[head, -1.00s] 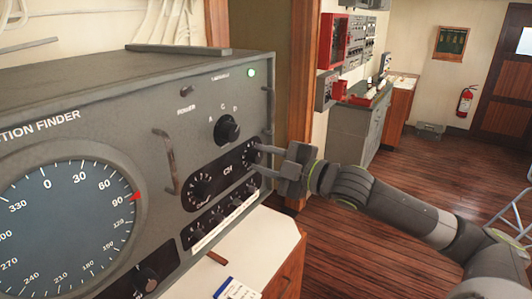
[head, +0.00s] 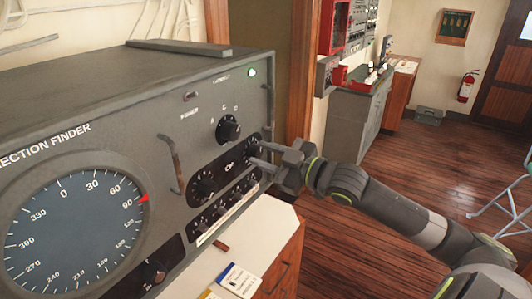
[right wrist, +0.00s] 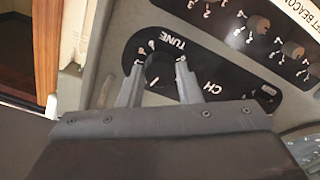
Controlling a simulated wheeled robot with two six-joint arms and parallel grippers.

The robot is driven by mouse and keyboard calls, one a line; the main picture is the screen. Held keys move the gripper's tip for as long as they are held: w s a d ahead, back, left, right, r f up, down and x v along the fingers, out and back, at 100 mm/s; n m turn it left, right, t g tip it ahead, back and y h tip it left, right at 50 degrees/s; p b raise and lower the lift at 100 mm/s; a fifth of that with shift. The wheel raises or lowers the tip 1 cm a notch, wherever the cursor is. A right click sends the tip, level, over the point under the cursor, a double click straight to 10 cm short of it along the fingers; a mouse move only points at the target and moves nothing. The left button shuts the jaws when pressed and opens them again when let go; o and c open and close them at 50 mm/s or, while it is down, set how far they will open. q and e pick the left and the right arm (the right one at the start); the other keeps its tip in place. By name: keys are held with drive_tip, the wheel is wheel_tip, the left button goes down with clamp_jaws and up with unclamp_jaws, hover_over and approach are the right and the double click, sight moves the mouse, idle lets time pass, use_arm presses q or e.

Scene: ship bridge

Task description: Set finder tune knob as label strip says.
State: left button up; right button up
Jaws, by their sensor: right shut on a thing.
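The grey direction finder (head: 110,85) fills the left of the head view. Its tune knob (right wrist: 160,70) is dark and round, beside the word TUNE, which appears upside down in the right wrist view. A white pointer line on the knob points to the lower left there. My right gripper (head: 256,156) has its fingers around this knob, one on each side (right wrist: 158,78), shut on it. The white label strip (head: 222,226) runs under the small lower knobs; the right wrist view shows only its end (right wrist: 303,12), reading "...FT BEACON". My left gripper is out of view.
The CH knob (head: 203,189) and a larger selector knob (head: 228,128) sit close to the gripper. A metal handle (head: 177,164) sticks out of the panel. A green lamp (head: 252,72) is lit. A booklet (head: 240,280) lies on the white top below.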

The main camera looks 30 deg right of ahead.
idle(0.3)
drive_tip(key=o, duration=1)
drive_tip(key=shift+w, duration=0.1)
